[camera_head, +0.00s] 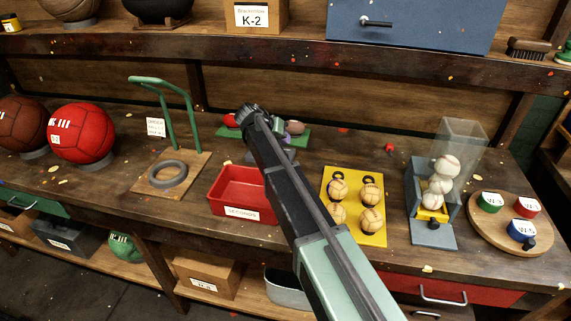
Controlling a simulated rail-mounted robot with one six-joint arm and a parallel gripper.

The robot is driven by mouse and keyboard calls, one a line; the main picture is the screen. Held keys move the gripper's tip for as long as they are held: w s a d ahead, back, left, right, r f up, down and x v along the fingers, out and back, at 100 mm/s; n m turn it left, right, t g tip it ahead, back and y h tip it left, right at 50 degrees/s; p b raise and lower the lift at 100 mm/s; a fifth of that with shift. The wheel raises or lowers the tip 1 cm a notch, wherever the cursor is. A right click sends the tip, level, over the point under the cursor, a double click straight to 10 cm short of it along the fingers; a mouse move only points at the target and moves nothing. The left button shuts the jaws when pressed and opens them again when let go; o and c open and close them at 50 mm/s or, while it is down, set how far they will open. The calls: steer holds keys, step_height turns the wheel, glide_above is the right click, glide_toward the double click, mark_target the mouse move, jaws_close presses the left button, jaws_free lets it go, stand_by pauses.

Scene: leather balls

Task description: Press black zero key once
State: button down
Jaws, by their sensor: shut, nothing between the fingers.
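I cannot make out a black zero key in the head view. My dark arm runs from the bottom right up to the back middle of the bench and covers part of the bench top. Behind it, a green tray (301,141) holds small reddish and brownish pieces and is partly hidden. A grey shape next to the tray is also mostly covered by my arm, and I cannot tell what it is. My gripper's fingers do not show.
A red bin (224,198) stands left of my arm. A yellow board (378,233) with several balls lies to its right. Beyond are a baseball dispenser (419,200) and a round board (484,239) with coloured tins. A green-handled stand (138,183) and a red ball (82,133) are left.

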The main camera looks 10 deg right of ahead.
steer(key=shift+f+b, duration=0.85)
steer(key=shift+f, duration=0.6)
stand_by(0.8)
steer(key=shift+f+b, duration=0.35)
steer(key=shift+f+b, duration=0.45)
stand_by(0.4)
steer(key=shift+r, duration=0.2)
steer(key=shift+r+p, duration=0.7)
steer(key=shift+p, duration=0.15)
step_height(320, 180, up, 5)
steer(key=p, duration=0.5)
steer(key=shift+r, duration=0.1)
